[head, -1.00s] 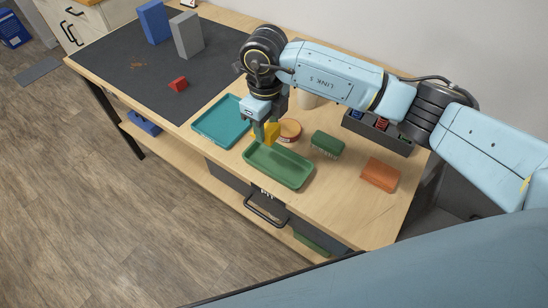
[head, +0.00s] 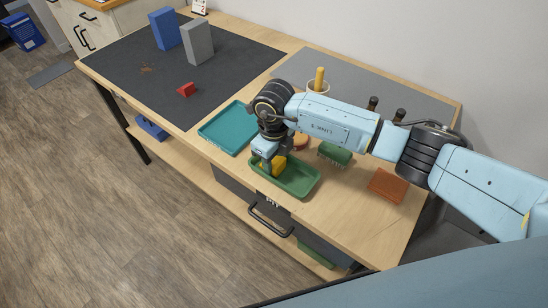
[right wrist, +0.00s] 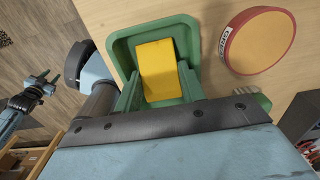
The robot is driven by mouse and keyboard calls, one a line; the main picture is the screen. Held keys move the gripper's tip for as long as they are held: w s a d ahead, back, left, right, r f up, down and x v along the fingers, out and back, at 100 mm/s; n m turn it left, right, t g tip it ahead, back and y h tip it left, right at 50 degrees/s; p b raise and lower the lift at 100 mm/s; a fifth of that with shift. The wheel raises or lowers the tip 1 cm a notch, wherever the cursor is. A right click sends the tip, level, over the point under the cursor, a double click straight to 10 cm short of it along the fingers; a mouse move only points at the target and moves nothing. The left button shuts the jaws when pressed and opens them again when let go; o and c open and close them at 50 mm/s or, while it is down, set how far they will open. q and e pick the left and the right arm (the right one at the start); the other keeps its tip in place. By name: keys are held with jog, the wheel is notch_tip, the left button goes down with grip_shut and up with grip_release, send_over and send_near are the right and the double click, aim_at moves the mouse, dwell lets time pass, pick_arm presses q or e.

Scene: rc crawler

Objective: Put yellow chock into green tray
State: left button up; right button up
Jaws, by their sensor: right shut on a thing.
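The yellow chock (head: 280,163) is held in my right gripper (head: 271,168), at the left end of the green tray (head: 302,190). In the right wrist view the chock (right wrist: 158,66) sits between the two green fingers of my gripper (right wrist: 158,90), within the outline of the tray (right wrist: 121,52). I cannot tell whether the chock touches the tray floor. What looks like my left gripper (right wrist: 46,80) shows small at the left of the right wrist view, too small to read its jaws.
A teal tray (head: 225,127) lies to the left. A round orange-topped tin (right wrist: 262,40), a green brush (head: 335,154) and an orange-brown block (head: 386,185) are close on the right. The table's front edge is near the green tray.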

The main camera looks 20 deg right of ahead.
aim_at(274, 161)
jog(key=shift+f, duration=0.15)
jog(key=o, duration=0.8)
pick_arm(q)
jog(key=shift+w+d+f, duration=0.1)
jog(key=shift+f, duration=0.05)
pick_arm(e)
jog(key=shift+o, duration=0.2)
pick_arm(q)
jog(key=shift+d, duration=0.1)
pick_arm(e)
jog(key=shift+r, duration=0.5)
pick_arm(q)
jog(key=shift+d+r+p, duration=0.7)
jog(key=shift+d+r, duration=0.05)
jog(key=shift+d, duration=0.15)
pick_arm(e)
notch_tip(274, 161, up, 11)
jog(key=shift+r, duration=0.2)
pick_arm(q)
jog(key=shift+a, duration=0.1)
